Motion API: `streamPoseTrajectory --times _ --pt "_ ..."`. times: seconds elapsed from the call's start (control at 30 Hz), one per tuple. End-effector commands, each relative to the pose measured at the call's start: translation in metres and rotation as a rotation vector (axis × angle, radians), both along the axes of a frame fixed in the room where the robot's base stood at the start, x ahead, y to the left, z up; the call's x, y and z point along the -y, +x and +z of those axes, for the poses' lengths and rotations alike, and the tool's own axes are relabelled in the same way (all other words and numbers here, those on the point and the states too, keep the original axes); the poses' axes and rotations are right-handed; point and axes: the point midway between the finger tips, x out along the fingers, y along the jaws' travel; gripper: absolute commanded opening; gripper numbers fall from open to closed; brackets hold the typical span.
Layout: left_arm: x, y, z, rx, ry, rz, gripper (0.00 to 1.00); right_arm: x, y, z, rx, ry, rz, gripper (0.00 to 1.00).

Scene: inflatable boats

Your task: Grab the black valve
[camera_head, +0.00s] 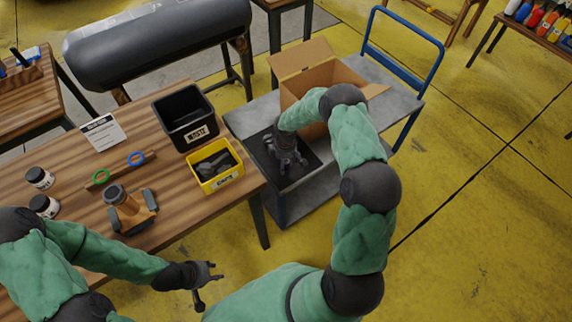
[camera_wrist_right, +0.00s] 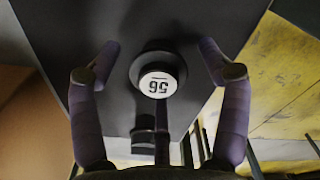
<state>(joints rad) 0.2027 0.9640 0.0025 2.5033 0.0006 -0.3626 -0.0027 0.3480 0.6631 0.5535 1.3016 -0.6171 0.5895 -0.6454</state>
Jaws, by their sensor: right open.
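The black valve (camera_wrist_right: 158,72) shows in the right wrist view as a round dark part with a white cap marked with digits. It stands on a dark flat surface between my open right gripper's fingers (camera_wrist_right: 160,68), with space on both sides. In the head view my right gripper (camera_head: 286,162) points down over a black mat (camera_head: 301,178) on the grey cart and hides the valve there. My left gripper (camera_head: 204,286) is open and empty, in front of the wooden table, above the floor.
An open cardboard box (camera_head: 293,88) stands on the cart (camera_head: 385,90) behind my right gripper. The wooden table (camera_head: 165,170) holds a black bin (camera_head: 186,117), a yellow bin (camera_head: 214,166) with dark parts, coloured rings, jars and an orange-and-grey tool (camera_head: 131,209).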

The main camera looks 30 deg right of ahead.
Motion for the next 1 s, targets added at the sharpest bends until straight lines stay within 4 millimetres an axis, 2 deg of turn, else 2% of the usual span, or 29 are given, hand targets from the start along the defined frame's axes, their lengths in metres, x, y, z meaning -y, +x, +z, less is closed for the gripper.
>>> streamPoseTrajectory --times 0.03,0.2,0.23,0.27,0.67,0.77,1.0 --pt "0.0 0.0 0.0 0.0 0.0 0.0 0.4 0.0 0.0 0.001 0.0 0.0 0.0 0.77" --pt "0.0 0.0 0.0 0.0 0.0 0.0 0.4 0.0 0.0 0.001 0.0 0.0 0.0 0.29" --pt "0.0 0.0 0.0 0.0 0.0 0.0 0.4 0.0 0.0 0.001 0.0 0.0 0.0 0.21" --pt "0.0 0.0 0.0 0.0 0.0 0.0 0.4 0.0 0.0 0.001 0.0 0.0 0.0 0.16" --pt "0.0 0.0 0.002 0.0 0.0 0.0 0.4 -0.001 0.0 0.004 -0.001 0.001 0.001 0.16" --pt "0.0 0.0 0.007 0.0 0.0 0.0 0.4 0.0 0.0 0.017 0.001 -0.001 0.0 0.16" --pt "0.0 0.0 0.023 0.0 0.0 0.0 0.4 0.0 0.001 0.063 0.002 -0.001 0.0 0.16"
